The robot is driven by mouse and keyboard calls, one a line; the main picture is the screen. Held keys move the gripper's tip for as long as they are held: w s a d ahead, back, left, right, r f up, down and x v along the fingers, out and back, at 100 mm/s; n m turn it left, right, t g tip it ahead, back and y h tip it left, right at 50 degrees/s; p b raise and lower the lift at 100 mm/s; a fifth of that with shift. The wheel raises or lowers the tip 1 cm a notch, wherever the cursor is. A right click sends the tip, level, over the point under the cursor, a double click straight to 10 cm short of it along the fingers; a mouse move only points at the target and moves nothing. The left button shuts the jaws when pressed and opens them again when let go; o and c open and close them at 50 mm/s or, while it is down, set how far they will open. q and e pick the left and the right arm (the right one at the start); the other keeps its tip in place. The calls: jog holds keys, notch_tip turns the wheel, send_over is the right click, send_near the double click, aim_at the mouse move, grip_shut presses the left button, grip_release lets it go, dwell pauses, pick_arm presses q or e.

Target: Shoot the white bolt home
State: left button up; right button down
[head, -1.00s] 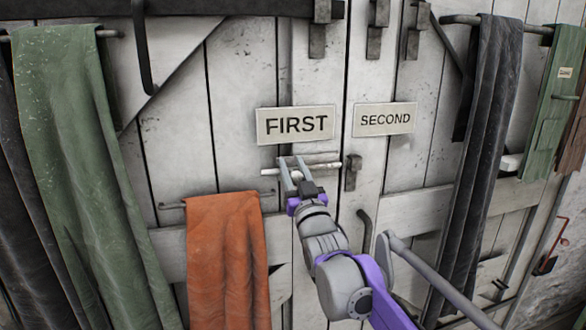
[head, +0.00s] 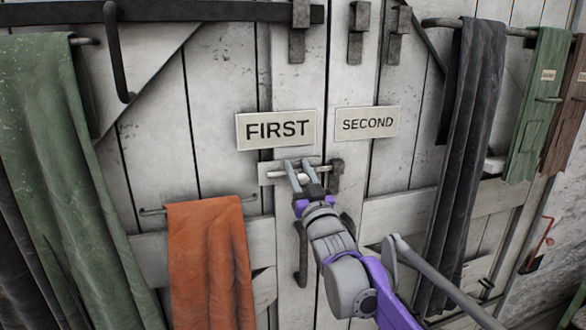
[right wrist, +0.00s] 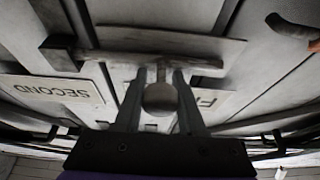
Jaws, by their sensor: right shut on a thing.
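The white bolt (head: 273,173) lies level on the pale door under the FIRST sign (head: 277,130). In the right wrist view the bolt's bar (right wrist: 120,60) runs crosswise, its left end at a dark keeper block (right wrist: 60,53). The keeper (head: 336,175) also shows in the head view, just right of my gripper. How deep the bar sits in it I cannot tell. My right gripper (head: 297,173) is shut on the bolt's round knob (right wrist: 160,98), which sits between the fingers (right wrist: 158,105). My left gripper is not in view.
The SECOND sign (head: 367,123) is on the right door. An orange cloth (head: 210,260) hangs lower left. A green cloth (head: 60,180) hangs far left, a dark one (head: 462,170) at right. A dark door handle (head: 301,255) is below my gripper.

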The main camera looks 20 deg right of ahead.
jog(key=shift+d, duration=0.15)
jog(key=c, duration=0.8)
grip_release()
jog(key=shift+o, duration=1.4)
jog(key=shift+d, duration=0.25)
jog(key=shift+s+a, duration=0.15)
jog(key=shift+a, duration=0.05)
jog(key=v, duration=1)
jog(key=shift+s+f+b, duration=0.15)
jog(key=shift+s+b, duration=0.1)
jog(key=shift+b, duration=0.2)
jog(key=shift+d, duration=0.1)
